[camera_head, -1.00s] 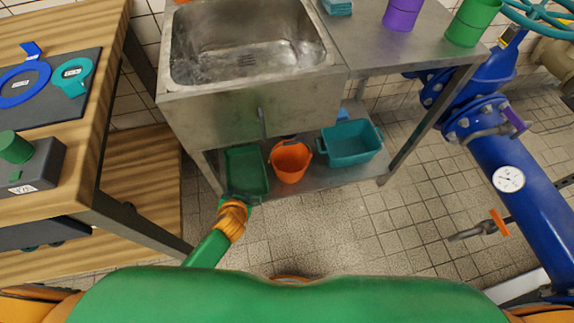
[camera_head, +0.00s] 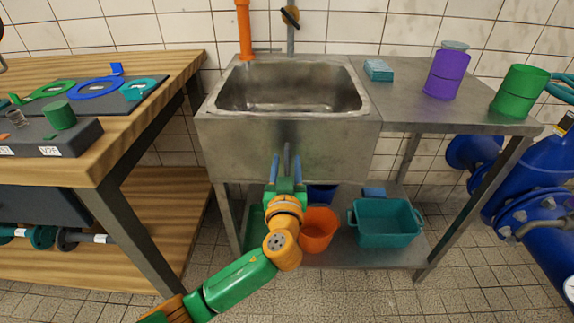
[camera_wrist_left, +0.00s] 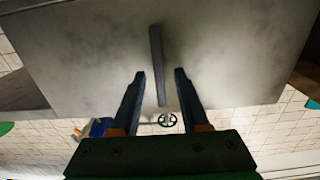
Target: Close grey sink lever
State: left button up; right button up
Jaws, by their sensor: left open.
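The grey sink lever (camera_head: 287,158) hangs upright on the front of the steel sink (camera_head: 245,140). In the left wrist view the lever (camera_wrist_left: 157,60) is a thin grey bar, its lower end between the two fingers. My left gripper (camera_head: 281,160) is open in front of the sink, with one blue finger on each side of the lever. In the left wrist view the gripper (camera_wrist_left: 159,73) shows a gap on both sides of the bar; I cannot tell whether either finger touches it. My right gripper is out of view.
An orange bucket (camera_head: 318,230) and a teal bin (camera_head: 385,222) stand on the shelf under the sink. A wooden bench (camera_head: 150,85) is at the left. A purple can (camera_head: 446,75) and a green can (camera_head: 519,91) stand on the steel counter (camera_head: 420,112).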

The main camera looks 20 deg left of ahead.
pick_arm(q)
grip_shut()
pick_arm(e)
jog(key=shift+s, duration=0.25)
